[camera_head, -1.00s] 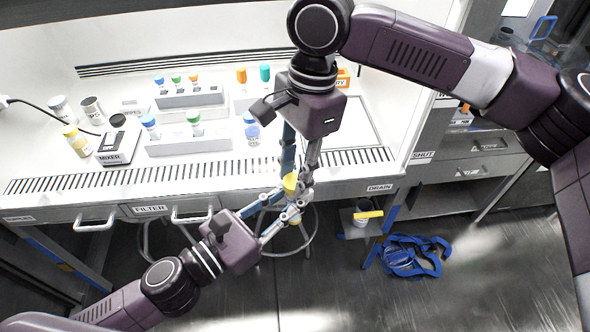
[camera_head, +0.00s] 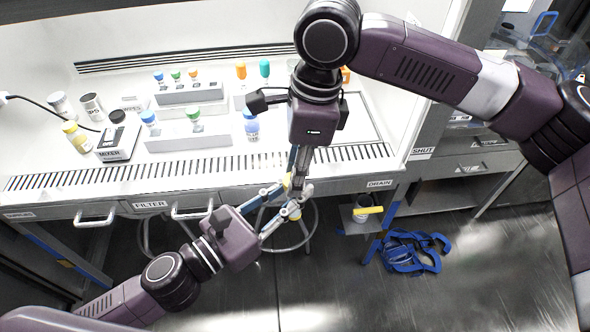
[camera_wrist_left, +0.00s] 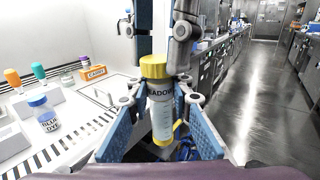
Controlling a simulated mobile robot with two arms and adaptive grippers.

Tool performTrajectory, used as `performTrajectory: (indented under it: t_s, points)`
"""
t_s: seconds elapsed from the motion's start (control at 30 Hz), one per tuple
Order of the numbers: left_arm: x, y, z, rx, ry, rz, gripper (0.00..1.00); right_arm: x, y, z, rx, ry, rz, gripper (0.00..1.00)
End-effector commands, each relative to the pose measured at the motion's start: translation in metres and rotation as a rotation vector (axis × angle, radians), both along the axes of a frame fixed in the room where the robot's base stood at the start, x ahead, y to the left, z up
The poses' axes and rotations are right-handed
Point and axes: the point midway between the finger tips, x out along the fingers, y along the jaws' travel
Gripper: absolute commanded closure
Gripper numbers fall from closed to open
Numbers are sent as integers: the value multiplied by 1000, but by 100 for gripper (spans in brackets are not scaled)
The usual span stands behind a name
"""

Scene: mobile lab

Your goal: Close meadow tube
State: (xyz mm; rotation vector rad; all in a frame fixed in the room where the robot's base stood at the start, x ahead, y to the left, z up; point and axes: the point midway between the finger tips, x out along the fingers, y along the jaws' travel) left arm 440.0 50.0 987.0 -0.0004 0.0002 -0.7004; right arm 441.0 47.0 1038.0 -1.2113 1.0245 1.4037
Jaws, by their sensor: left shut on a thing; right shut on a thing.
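The meadow tube (camera_wrist_left: 162,116) is a clear tube labelled "MEADOW" with a yellow cap (camera_wrist_left: 154,67); it stands near upright in the left wrist view. My left gripper (camera_head: 284,203) is shut around the tube's body, with its blue-padded fingers on both sides in the left wrist view. My right gripper (camera_head: 297,180) points down from above and is shut on the yellow cap, which sits on the tube's top. In the head view the fingers hide most of the tube. How tightly the cap is seated cannot be told.
Behind stands a white bench (camera_head: 60,181) with racks of capped tubes, a mixer (camera_head: 117,138) and a blue-capped bottle (camera_head: 251,125). A holder with a yellow-handled cup (camera_head: 362,211) and blue straps (camera_head: 408,252) are at right. The grippers are in front of the bench's edge.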

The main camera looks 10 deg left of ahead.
Motion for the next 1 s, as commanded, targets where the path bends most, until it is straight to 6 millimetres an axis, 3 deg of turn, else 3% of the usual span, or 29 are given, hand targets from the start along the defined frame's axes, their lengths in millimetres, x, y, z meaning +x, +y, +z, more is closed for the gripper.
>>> performTrajectory:
  t_s: [0.37,0.4,0.53,0.83,1.0]
  points:
    - [0,0,-1,1,1,0,100,0,0,1,2,0,-44,81]
    - [0,0,-1,1,1,0,100,0,0,1,2,0,-43,68]
    - [0,0,-1,1,1,0,100,0,0,1,1,-1,-43,55]
    - [0,0,0,0,0,0,100,0,0,2,1,-1,-42,55]
    - [0,0,0,0,0,0,100,1,1,18,2,-2,-42,55]
